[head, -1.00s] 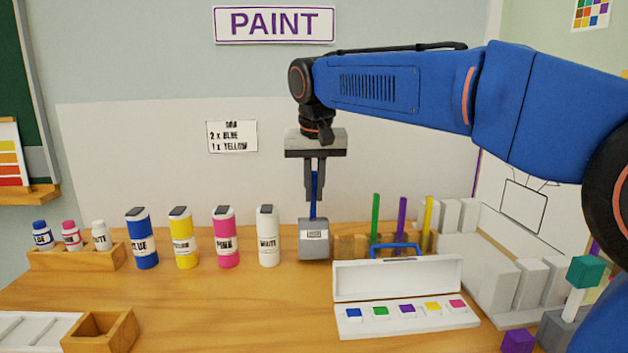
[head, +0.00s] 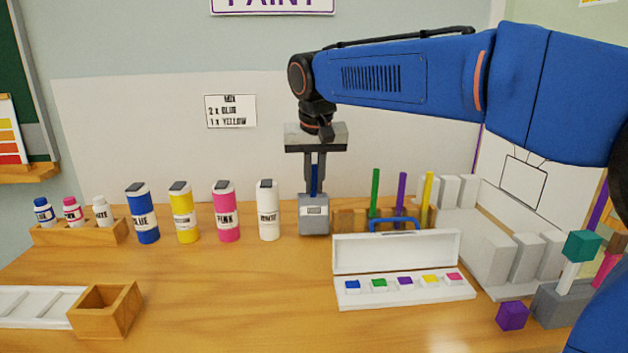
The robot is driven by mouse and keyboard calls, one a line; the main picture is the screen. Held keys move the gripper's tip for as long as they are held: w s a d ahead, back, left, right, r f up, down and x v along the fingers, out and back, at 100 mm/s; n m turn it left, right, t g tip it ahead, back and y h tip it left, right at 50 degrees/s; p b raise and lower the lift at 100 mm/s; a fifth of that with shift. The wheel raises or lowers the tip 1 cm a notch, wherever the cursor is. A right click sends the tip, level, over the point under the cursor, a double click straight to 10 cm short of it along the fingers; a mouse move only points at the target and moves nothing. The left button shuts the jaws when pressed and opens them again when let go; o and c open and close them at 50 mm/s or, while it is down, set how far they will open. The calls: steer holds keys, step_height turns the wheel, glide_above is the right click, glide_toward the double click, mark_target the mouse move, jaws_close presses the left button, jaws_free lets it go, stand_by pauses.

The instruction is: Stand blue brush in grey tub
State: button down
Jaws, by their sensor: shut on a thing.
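The blue brush (head: 314,179) is upright between the fingers of my gripper (head: 315,190), which is shut on it. Only a short length of the brush shows; its lower part is hidden in or behind the grey tub. The grey tub (head: 314,217) stands on the table, with a small label on its front, directly below my gripper. The fingertips are at about the tub's rim. I cannot tell whether the brush touches the tub's bottom.
A white bottle (head: 268,211) stands close left of the tub, with pink, yellow and blue bottles beyond. A wooden holder (head: 350,221) with green, purple and yellow brushes stands right. An open white paint box (head: 396,255) is in front right. The table's middle front is clear.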

steer(key=c, duration=1.7)
jaws_free()
steer(key=shift+r, duration=0.1)
steer(key=v, duration=1.7)
steer(key=shift+s+r, duration=0.1)
